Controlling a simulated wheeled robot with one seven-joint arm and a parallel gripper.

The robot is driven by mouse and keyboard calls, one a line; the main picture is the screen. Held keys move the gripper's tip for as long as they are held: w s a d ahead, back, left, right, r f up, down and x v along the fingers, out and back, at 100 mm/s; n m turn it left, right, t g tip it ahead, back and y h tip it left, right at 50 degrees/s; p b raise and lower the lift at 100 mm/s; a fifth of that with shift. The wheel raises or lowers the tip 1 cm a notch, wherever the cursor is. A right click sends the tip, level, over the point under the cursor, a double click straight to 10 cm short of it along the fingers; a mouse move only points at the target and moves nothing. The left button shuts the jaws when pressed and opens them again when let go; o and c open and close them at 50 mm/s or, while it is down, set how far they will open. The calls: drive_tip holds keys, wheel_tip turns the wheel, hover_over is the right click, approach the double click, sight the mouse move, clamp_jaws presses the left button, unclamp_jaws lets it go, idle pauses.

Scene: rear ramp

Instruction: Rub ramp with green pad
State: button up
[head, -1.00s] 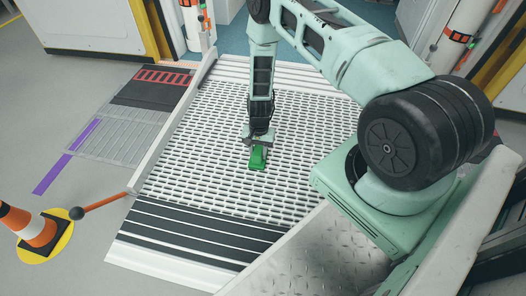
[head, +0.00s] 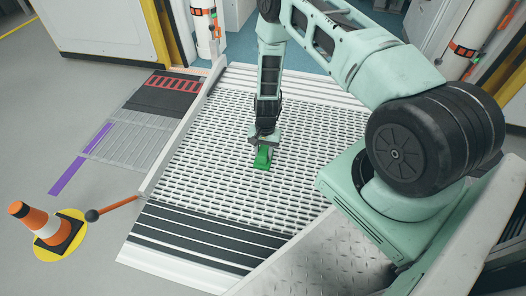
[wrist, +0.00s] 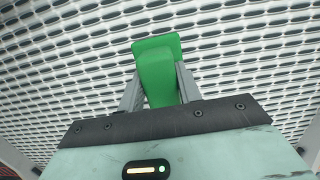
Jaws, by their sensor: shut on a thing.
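The green pad (head: 262,159) is at the middle of the ramp, under my gripper (head: 264,146). In the wrist view the green pad (wrist: 156,52) has a block-shaped grip and a wider flat base. My gripper (wrist: 160,88) is shut on the pad's grip, one finger on each side. The ramp (head: 213,150) is a white slotted panel with black strips along its front edge. The pad appears to be down on the slotted surface, but its underside is hidden, so contact cannot be confirmed.
A rod with a black ball (head: 92,215) sticks out from the ramp's left rail. A diamond-plate panel (head: 325,260) lies at the front right. Grey mats (head: 137,133) lie left of the ramp.

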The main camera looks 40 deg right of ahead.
drive_tip(key=shift+r, duration=0.25)
drive_tip(key=shift+r+p, duration=1.4)
drive_tip(key=shift+r, duration=0.05)
drive_tip(key=shift+r, duration=0.1)
